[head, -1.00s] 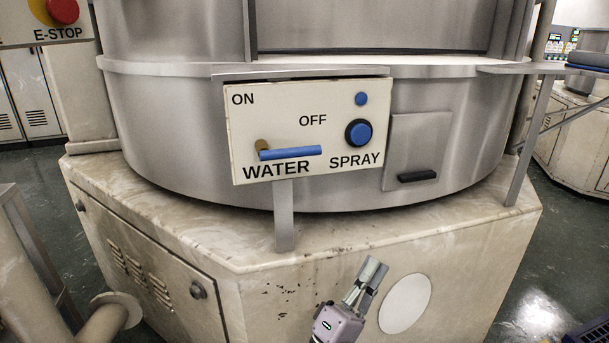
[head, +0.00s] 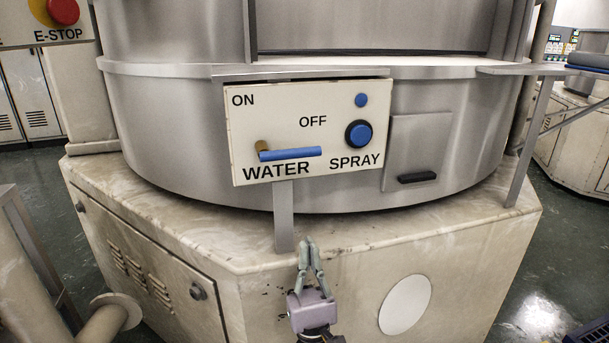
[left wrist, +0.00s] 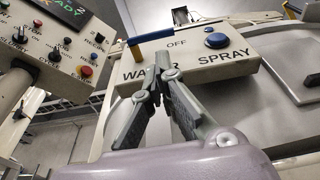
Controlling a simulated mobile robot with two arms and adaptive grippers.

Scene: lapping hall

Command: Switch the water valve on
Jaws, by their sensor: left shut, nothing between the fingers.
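The water valve is a blue lever handle (head: 291,153) on a brass stem (head: 262,147), mounted on a cream panel (head: 240,115). The handle lies nearly level, pointing right from the stem, above the word WATER. ON is printed at the panel's upper left and OFF to the right. My left gripper (head: 308,241) is below the panel, apart from the handle, with its fingertips together and empty, pointing up. In the left wrist view the gripper (left wrist: 163,75) overlaps the word WATER, and the blue handle (left wrist: 151,37) shows above the fingertips. My right gripper is not in view.
A blue SPRAY button (head: 358,133) and a small blue lamp (head: 361,99) sit on the panel's right. A metal post (head: 284,220) stands under the panel. A red E-STOP button (head: 63,11) is at upper left. A ledge (head: 330,74) runs just above the panel.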

